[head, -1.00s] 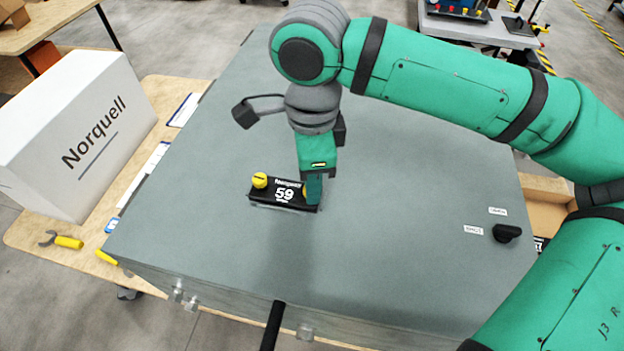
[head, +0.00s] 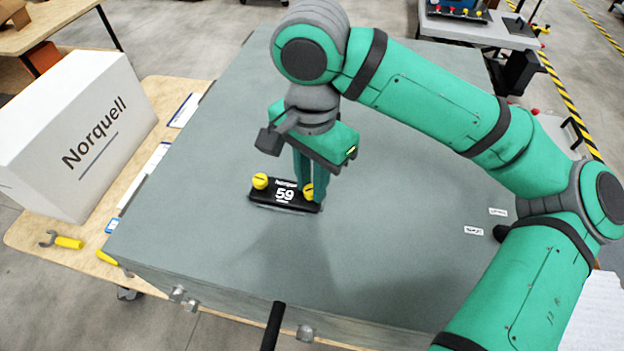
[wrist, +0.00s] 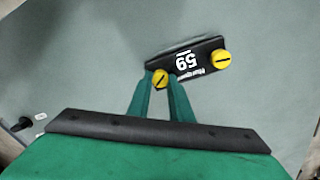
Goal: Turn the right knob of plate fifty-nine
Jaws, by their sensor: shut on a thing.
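The black plate (head: 284,204) marked 59 lies on the grey cabinet top, with a yellow knob at each end. Its right knob (head: 308,191) is at my gripper (head: 307,197), which is shut on it. In the wrist view, where the plate (wrist: 187,59) appears upside down, the right knob (wrist: 160,79) sits between my two green fingertips (wrist: 160,82), its dark slot slanted. The left knob (head: 260,181) is free and also shows in the wrist view (wrist: 221,60). Its slot lies roughly along the plate.
The grey cabinet top (head: 400,290) is broad and mostly clear. A black knob (head: 501,232) with two small labels sits at its right. A white Norquell box (head: 85,130) and a yellow-handled tool (head: 68,243) are on the wooden bench at the left.

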